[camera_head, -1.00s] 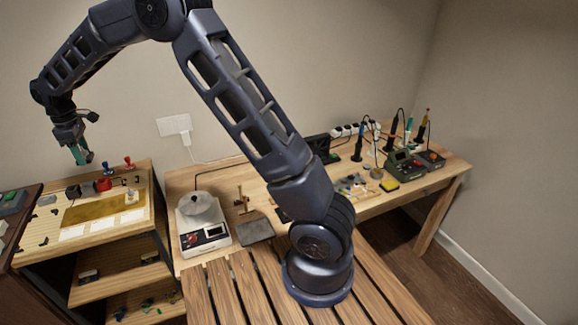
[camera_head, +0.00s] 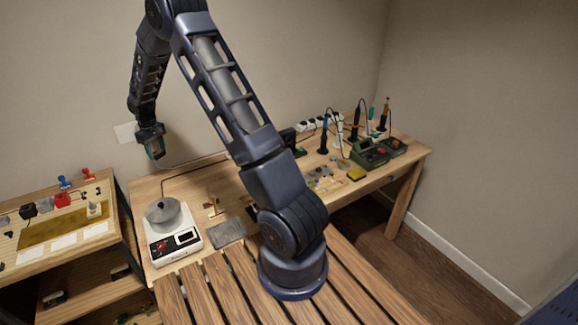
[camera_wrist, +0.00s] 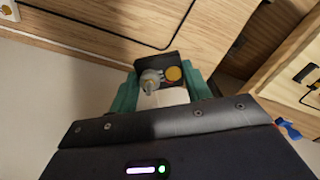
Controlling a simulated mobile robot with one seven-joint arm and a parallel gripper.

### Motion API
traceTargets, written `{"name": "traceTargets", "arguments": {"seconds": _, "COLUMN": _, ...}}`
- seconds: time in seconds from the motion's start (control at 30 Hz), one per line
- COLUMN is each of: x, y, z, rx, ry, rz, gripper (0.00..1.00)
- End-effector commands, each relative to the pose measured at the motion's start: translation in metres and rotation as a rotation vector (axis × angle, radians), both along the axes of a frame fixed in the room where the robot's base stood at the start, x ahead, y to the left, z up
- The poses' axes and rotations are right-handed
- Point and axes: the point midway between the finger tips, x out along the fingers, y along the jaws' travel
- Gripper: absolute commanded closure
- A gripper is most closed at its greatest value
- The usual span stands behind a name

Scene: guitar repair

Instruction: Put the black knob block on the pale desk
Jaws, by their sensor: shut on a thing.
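The black knob block (camera_wrist: 173,62), with a grey knob and a yellow knob on it, is between my gripper's teal fingers in the wrist view. My gripper (camera_wrist: 160,88) is shut on it. In the head view my gripper (camera_head: 156,152) hangs in the air above the left back part of the pale desk (camera_head: 188,182), in front of the wall. The block is too small to make out in the head view. Pale wood surfaces (camera_wrist: 215,25) lie below the block in the wrist view, apart from it.
A white hot plate (camera_head: 172,247) with a grey pot stands at the desk's left front, beside a grey slab (camera_head: 228,233). Soldering stations (camera_head: 370,155) and tools crowd the right part. A wooden shelf unit (camera_head: 110,225) with stamps stands to the left, across a gap.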

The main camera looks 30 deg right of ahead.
Motion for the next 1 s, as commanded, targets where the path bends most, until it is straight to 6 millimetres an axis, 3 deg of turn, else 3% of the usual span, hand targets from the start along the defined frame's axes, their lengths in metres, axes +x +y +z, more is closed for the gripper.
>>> {"name": "traceTargets", "arguments": {"seconds": 0.03, "x": 0.003, "y": -0.023, "z": -0.008, "rx": -0.002, "ry": 0.003, "rz": -0.050, "gripper": 0.74}}
{"name": "traceTargets", "arguments": {"seconds": 0.2, "x": 0.010, "y": -0.094, "z": -0.030, "rx": -0.002, "ry": 0.002, "rz": -0.213, "gripper": 0.74}}
{"name": "traceTargets", "arguments": {"seconds": 0.5, "x": 0.018, "y": -0.218, "z": -0.053, "rx": -0.005, "ry": 0.001, "rz": -0.440, "gripper": 0.74}}
{"name": "traceTargets", "arguments": {"seconds": 0.73, "x": 0.027, "y": -0.309, "z": -0.051, "rx": -0.005, "ry": -0.001, "rz": -0.532, "gripper": 0.74}}
{"name": "traceTargets", "arguments": {"seconds": 1.0, "x": 0.036, "y": -0.419, "z": -0.032, "rx": -0.006, "ry": -0.002, "rz": -0.570, "gripper": 0.74}}
